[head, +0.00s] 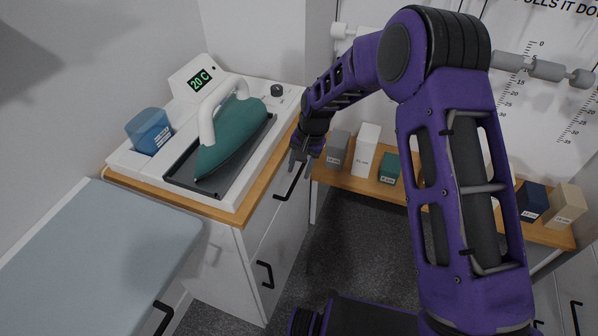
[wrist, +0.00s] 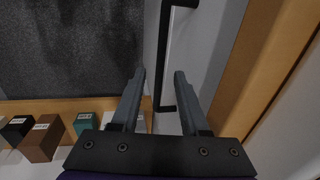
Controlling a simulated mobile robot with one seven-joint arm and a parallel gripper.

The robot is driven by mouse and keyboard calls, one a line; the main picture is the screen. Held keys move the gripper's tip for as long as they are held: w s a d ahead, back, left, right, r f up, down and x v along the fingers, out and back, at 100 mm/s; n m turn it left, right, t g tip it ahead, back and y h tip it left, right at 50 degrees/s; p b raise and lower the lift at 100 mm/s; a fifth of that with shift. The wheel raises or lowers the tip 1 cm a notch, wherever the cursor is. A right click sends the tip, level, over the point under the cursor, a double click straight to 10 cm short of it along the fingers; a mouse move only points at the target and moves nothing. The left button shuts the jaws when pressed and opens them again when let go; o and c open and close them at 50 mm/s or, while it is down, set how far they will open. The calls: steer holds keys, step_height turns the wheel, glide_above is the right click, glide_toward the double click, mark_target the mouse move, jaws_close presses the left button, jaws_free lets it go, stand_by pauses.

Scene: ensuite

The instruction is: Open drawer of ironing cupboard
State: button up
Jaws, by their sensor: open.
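The ironing cupboard (head: 237,245) is white with a wooden top edge, and a teal iron stands on it. The drawer (head: 266,214) is its upper front panel and looks shut. Its black bar handle (head: 288,186) sits just below my gripper (head: 299,160) in the head view. In the wrist view my gripper (wrist: 160,72) is open, with one finger on each side of the handle (wrist: 164,50) as seen in the picture. I cannot tell whether the fingers reach around the bar or touch it. A lower handle (head: 265,274) shows on the panel below.
A wooden shelf (head: 330,176) with several labelled boxes runs along the wall behind my arm. A blue-grey board (head: 95,255) lies at the lower left. Dark carpet (head: 350,240) in front of the cupboard is clear, apart from my base.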

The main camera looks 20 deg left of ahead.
steer(key=shift+a+f, duration=0.1)
steer(key=shift+f, duration=0.65)
jaws_close()
stand_by(0.9)
